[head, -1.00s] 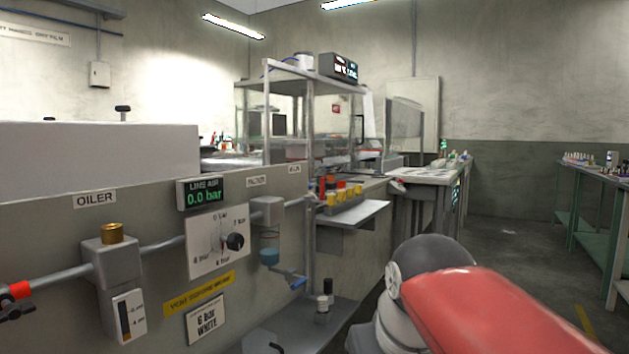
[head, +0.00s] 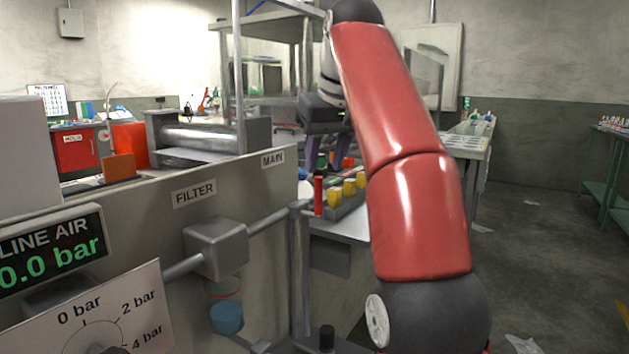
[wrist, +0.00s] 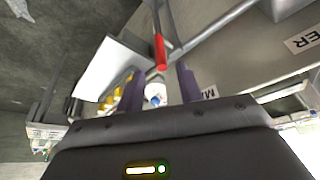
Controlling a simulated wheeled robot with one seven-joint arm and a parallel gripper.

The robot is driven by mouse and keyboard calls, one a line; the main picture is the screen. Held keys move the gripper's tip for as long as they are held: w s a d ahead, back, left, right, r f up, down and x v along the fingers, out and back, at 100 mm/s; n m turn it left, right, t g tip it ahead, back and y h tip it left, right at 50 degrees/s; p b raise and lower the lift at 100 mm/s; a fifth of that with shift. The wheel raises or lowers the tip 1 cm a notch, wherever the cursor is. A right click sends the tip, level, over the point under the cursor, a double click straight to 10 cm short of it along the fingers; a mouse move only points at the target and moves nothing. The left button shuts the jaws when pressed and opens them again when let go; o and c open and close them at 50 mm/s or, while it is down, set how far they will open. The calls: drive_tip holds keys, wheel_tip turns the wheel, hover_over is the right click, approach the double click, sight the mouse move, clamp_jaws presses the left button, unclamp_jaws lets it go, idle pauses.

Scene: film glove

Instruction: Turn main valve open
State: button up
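The MAIN label (head: 272,158) is on the grey panel's upper right, beside the pipe's end. A red upright grip (head: 319,195), which looks like the main valve's lever, stands by that pipe end. It also shows in the wrist view (wrist: 160,52), beyond the fingertips and roughly in line with the gap between them. My gripper (head: 318,160) points down above the red grip in the head view, partly hidden by my arm. In the wrist view its two fingers (wrist: 160,72) are apart, with nothing held. The valve body is partly hidden.
The line air display (head: 52,248) reads 0.0 bar, above a pressure dial (head: 95,325). A filter block (head: 216,248) sits on the pipe. Yellow cups (head: 348,190) stand on a shelf close behind the red grip. A metal frame post (head: 238,80) rises nearby.

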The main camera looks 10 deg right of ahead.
sight(320, 182)
drive_tip(key=shift+x, duration=3.75)
drive_tip(key=shift+s+a, duration=0.1)
clamp_jaws()
